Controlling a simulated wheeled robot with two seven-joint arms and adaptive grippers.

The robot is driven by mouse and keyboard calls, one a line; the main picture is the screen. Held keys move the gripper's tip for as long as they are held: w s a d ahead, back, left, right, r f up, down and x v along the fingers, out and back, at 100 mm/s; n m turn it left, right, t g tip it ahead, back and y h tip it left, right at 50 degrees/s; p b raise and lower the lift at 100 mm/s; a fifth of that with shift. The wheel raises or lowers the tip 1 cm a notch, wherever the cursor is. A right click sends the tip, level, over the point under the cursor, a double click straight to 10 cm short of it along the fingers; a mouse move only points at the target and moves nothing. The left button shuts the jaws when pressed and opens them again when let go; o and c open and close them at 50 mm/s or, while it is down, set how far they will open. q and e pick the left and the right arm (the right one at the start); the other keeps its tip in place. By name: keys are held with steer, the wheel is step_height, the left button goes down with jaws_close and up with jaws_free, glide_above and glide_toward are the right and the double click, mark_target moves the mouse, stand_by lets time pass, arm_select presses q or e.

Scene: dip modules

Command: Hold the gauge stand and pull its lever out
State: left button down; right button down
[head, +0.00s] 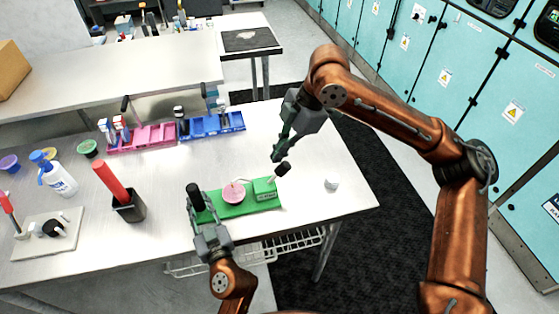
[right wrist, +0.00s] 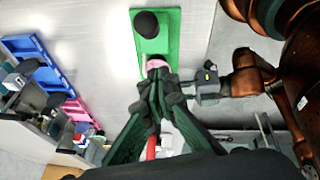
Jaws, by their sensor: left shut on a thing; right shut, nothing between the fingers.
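The gauge stand (head: 236,208) is a green base on the white table, with a round pink dial (head: 233,193) and a green block (head: 264,189) at its right end. Its lever, tipped with a black knob (head: 282,169), sticks up from the block. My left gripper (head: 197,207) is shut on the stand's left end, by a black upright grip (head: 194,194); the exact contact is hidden. My right gripper (head: 276,158) is shut and empty, above the stand near the knob.
A small white object (head: 331,184) lies right of the stand. A black holder (head: 129,209) with a red rod stands to the left. Pink (head: 142,138) and blue (head: 212,124) bins stand behind. The table's front edge is close to the stand.

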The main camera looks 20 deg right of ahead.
mark_target(194, 193)
arm_select(q)
steer(key=shift+d, duration=0.15)
arm_select(e)
steer(key=v, duration=0.6)
steer(key=shift+d+r, duration=0.3)
steer(key=shift+d, duration=0.2)
arm_select(q)
steer(key=c, duration=1.5)
jaws_free()
steer(key=shift+r+p, duration=2.6)
steer(key=shift+r, duration=1.2)
arm_select(e)
step_height(194, 193, up, 7)
steer(key=s, duration=0.1)
steer(key=shift+s, duration=0.25)
